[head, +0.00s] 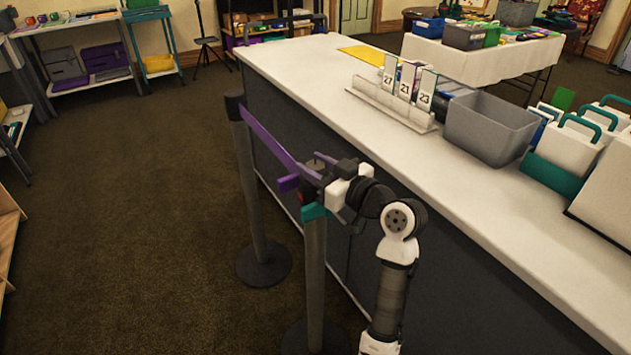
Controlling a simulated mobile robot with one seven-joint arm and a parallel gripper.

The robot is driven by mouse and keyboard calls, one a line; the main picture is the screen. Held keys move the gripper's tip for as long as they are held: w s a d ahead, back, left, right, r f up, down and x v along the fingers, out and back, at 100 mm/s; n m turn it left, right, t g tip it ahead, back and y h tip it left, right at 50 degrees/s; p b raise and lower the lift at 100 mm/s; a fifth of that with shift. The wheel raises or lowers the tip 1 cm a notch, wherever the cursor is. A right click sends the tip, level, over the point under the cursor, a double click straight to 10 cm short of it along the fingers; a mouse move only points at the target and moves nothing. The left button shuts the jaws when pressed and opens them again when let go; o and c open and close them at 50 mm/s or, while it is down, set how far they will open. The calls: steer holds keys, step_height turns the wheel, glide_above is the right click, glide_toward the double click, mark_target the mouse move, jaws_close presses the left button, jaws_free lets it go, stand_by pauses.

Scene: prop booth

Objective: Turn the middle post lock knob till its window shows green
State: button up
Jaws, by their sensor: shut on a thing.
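The post at my gripper (322,180), which I take for the middle post (315,265), stands upright beside the counter with a teal collar (313,212) near its top. A purple belt (268,136) runs to its head from a farther post (247,180). My gripper is at the post head, reaching in from the right, and is shut on what appears to be the lock knob. The fingers and wrist cover the knob, so its shape and angle are hidden.
A long white-topped counter (330,75) runs close along the right of the posts. It bears a number-card rack (390,105), a grey bin (490,128) and white cases with teal handles (572,145). The brown carpet (130,200) at left is clear.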

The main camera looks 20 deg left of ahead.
steer(key=n+g+b, duration=0.2)
steer(key=g, duration=0.2)
steer(key=n+g+y+b, duration=0.1)
steer(key=n+g+b, duration=0.1)
steer(key=n+g, duration=0.1)
steer(key=shift+f+g+y, duration=0.1)
steer(key=shift+g+y, duration=0.2)
steer(key=shift+g, duration=0.2)
steer(key=shift+n+g, duration=0.3)
steer(key=o, duration=1)
steer(key=shift+a, duration=0.1)
steer(key=shift+c, duration=0.2)
steer(key=d+b, duration=0.1)
steer(key=d, duration=0.6)
steer(key=shift+w+d, duration=0.3)
